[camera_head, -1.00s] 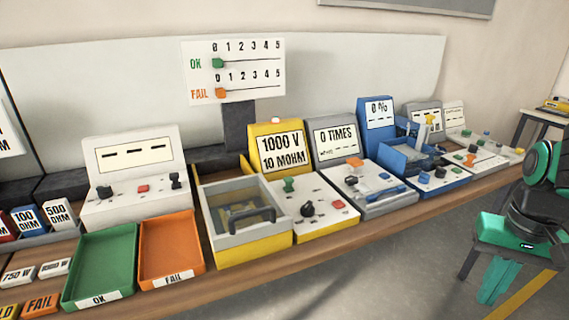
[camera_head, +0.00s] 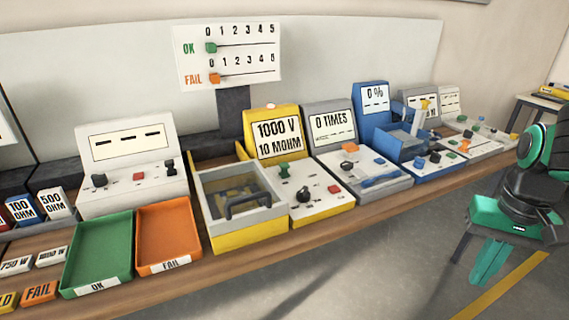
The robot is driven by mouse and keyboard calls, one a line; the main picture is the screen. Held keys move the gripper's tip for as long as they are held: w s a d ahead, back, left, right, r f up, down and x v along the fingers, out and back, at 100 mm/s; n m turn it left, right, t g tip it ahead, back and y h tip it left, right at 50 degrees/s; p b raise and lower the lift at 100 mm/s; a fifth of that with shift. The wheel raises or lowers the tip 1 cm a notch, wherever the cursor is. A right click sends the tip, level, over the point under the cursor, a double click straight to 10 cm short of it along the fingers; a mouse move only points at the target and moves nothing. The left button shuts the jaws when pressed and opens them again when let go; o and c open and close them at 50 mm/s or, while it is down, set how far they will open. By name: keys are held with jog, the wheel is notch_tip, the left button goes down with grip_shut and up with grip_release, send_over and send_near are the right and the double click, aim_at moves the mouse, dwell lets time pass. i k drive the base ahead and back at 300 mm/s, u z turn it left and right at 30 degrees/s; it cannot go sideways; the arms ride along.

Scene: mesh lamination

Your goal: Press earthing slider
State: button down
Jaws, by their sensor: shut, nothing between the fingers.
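No control in view is legibly labelled as the earthing slider. The yellow tester (camera_head: 277,138) reads "1000 V 10 MOHM". Its sloped panel has a green knob (camera_head: 284,170) in a slot at the upper left, a black rotary knob (camera_head: 304,194) in the middle and a red button (camera_head: 334,189) at the right. I cannot tell which of these is the slider. My gripper (camera_head: 489,263) hangs at the right, in front of the bench and over the floor. It is shut and empty, well apart from the tester and touching nothing.
Left of the panel stands a lidded yellow-grey box (camera_head: 243,208) with a dark handle. A green tray (camera_head: 100,262) and orange tray (camera_head: 168,240) lie further left. A grey "0 TIMES" unit (camera_head: 329,131) and a blue unit (camera_head: 375,104) stand right. The floor in front is clear.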

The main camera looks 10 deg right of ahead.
aim_at(284, 166)
jog(key=u, duration=2.25)
jog(key=i, duration=0.7)
jog(key=z, duration=1.7)
